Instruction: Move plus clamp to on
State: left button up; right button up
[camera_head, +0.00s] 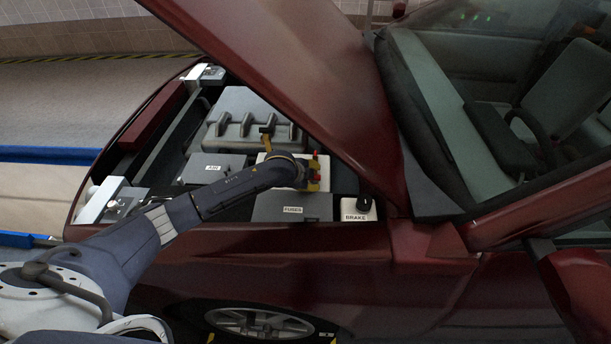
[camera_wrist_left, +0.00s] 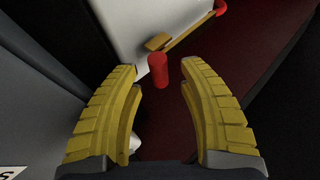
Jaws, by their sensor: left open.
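A red upright cylinder (camera_wrist_left: 158,68), which looks like the plus clamp's post, stands beside a white block. It shows in the head view as a small red piece (camera_head: 315,166) at my gripper. A second red piece (camera_wrist_left: 220,7) sits farther off at the end of a yellow bar (camera_wrist_left: 187,28). My left gripper (camera_head: 313,182) is over the engine bay. In the wrist view its yellow fingers (camera_wrist_left: 160,80) are open, with the red cylinder between or just beyond their tips. I see no grip on it. The clamp's setting cannot be read. The right gripper is not in view.
The raised red hood (camera_head: 300,70) hangs over the bay's right side. A yellow handle (camera_head: 266,140) stands by the grey engine cover (camera_head: 240,115). The fuse box (camera_head: 292,207) and white brake reservoir (camera_head: 358,209) lie close in front. The fender (camera_head: 300,245) edges the bay.

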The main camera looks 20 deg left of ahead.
pick_arm(q)
jog(key=v, duration=1.1)
jog(key=shift+s, duration=0.1)
